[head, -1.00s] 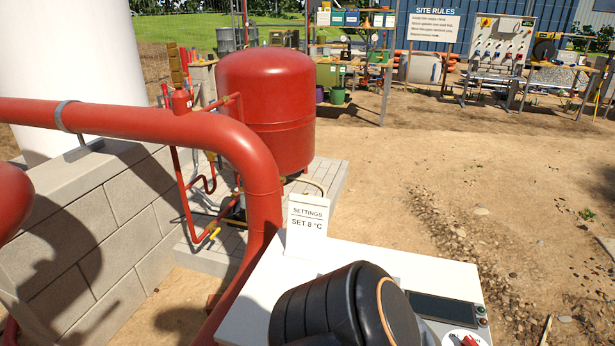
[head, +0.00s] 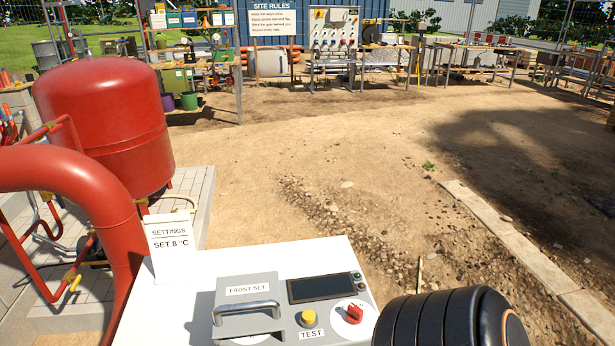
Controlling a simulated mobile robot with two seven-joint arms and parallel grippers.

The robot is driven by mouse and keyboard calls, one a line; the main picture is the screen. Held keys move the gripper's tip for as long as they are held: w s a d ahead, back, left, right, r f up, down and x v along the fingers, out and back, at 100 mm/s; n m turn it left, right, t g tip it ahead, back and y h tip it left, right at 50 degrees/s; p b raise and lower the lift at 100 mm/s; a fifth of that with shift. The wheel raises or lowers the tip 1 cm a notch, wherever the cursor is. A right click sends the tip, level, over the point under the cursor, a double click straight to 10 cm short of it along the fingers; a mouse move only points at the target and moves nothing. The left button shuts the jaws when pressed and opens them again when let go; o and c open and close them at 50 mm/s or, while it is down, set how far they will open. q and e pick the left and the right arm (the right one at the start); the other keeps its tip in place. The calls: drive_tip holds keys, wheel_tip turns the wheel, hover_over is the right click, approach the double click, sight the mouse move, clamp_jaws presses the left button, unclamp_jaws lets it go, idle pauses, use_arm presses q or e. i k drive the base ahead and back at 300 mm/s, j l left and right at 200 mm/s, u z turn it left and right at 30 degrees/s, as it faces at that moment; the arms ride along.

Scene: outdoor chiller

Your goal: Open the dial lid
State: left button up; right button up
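The grey lid labelled FROST SET (head: 262,291) is on the white chiller cabinet (head: 180,310) at the bottom middle of the head view. Neither gripper is in view. A black ribbed part of my own arm shows at the bottom right, over the right side of the cabinet.
Beside the lid are a dark display (head: 321,288), a yellow TEST button (head: 309,317) and a red knob (head: 354,313). A SETTINGS sign (head: 171,243) reads SET 8 °C. A red pipe (head: 105,210) and red tank (head: 105,125) stand left. Open dirt lies beyond.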

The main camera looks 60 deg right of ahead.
sight(249, 304)
drive_tip(key=z, duration=1.35)
